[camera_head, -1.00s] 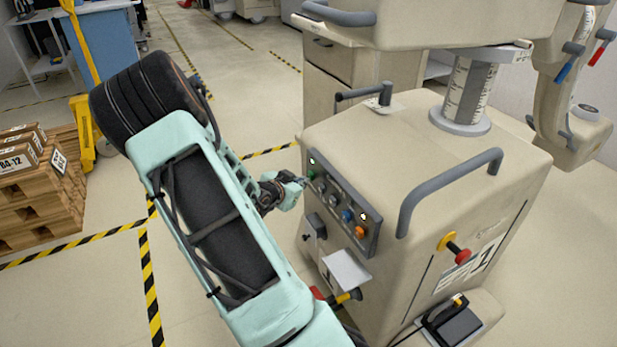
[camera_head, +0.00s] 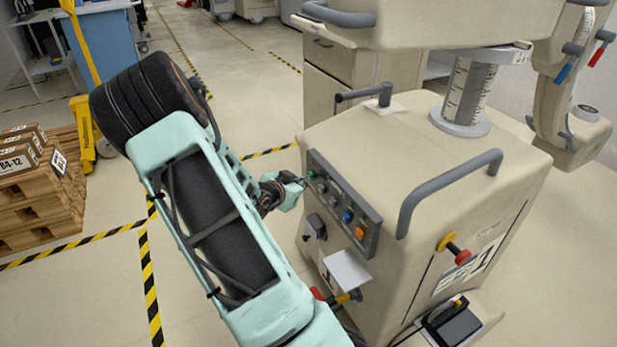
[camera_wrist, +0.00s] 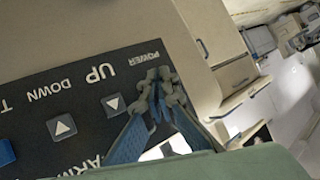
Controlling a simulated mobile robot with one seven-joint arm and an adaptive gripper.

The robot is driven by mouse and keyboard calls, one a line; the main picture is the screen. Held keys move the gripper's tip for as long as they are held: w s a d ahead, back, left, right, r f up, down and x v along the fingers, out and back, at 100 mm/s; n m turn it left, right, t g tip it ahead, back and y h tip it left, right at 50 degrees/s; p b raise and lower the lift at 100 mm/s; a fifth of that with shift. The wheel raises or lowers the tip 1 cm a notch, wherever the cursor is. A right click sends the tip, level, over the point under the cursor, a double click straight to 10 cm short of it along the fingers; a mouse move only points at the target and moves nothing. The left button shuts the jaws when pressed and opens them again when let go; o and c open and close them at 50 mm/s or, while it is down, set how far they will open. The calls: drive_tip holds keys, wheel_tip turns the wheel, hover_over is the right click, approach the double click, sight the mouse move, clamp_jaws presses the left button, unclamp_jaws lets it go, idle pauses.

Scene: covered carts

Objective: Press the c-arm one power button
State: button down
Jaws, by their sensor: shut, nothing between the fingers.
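The c-arm one cart (camera_head: 440,180) is a beige cabinet with a "1" label, right of centre in the head view. Its dark control panel (camera_head: 343,207) has a green button (camera_head: 311,174) at the left end, then grey, blue and orange ones. In the wrist view the panel (camera_wrist: 85,90) shows upside down, with a POWER label (camera_wrist: 142,58) and UP and DOWN arrow buttons. My gripper (camera_head: 302,182) is shut and empty at the panel's left end, beside the green button. In the wrist view my fingertips (camera_wrist: 160,80) cover the spot by POWER; I cannot tell if they touch the button.
A grey handle (camera_head: 450,185) and a red knob (camera_head: 462,257) stick out of the cart. A wooden pallet stack (camera_head: 35,205) stands at left. The floor between is clear.

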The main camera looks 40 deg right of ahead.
drive_tip(key=w+a+p, duration=0.1)
drive_tip(key=a+p, duration=0.2)
drive_tip(key=a, duration=0.3)
drive_tip(key=shift+w, duration=0.25)
idle(0.5)
